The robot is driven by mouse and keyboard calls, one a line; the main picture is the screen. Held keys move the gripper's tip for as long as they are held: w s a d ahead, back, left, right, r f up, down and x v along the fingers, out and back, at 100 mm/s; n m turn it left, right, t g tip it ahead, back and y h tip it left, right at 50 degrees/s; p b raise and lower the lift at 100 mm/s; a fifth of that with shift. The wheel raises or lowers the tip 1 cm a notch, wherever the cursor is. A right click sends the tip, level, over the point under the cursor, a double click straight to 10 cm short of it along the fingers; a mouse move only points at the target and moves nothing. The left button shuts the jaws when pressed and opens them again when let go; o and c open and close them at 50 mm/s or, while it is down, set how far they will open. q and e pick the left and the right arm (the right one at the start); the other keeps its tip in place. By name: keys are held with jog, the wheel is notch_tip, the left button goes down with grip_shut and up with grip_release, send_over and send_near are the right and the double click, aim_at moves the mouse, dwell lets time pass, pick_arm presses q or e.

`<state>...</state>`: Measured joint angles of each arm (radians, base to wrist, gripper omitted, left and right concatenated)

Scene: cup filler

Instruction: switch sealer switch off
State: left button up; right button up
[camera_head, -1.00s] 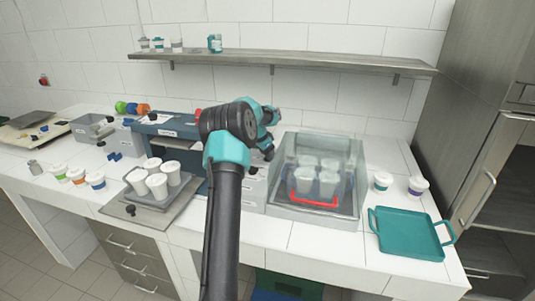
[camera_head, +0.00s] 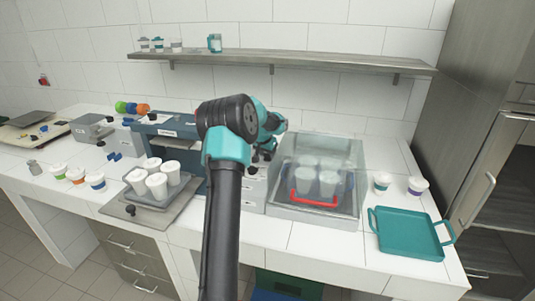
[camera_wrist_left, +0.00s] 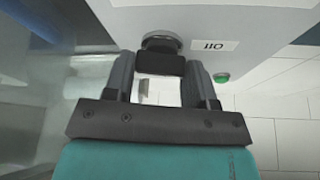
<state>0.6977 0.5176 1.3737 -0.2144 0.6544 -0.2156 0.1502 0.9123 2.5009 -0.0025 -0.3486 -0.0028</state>
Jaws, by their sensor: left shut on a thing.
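The sealer (camera_head: 172,133) is a blue-grey machine with a tray of white cups on its front plate. My left gripper (camera_head: 262,152) is just right of the sealer, at the white drawer-like boxes; my arm hides the sealer's right end. In the left wrist view my left gripper (camera_wrist_left: 161,75) has its two fingers closed on either side of a dark switch knob (camera_wrist_left: 160,58) on a pale panel. A small label (camera_wrist_left: 214,45) and a green round light or button (camera_wrist_left: 221,77) sit beside the knob. The knob's exact setting cannot be told. My right gripper is out of view.
A clear case (camera_head: 319,150) with a red handle (camera_head: 313,201) and cups inside stands close right of my gripper. A teal tray (camera_head: 411,236) lies further right. Lidded cups (camera_head: 76,175) stand left. A steel shelf (camera_head: 290,61) runs above.

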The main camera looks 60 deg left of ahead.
pick_arm(q)
jog(key=shift+n+g+y, duration=0.4)
jog(key=shift+n+y, duration=0.1)
jog(key=shift+n, duration=1)
jog(key=o, duration=0.9)
jog(key=shift+o, duration=0.2)
jog(key=v, duration=1.7)
jog(key=shift+d+r, duration=0.15)
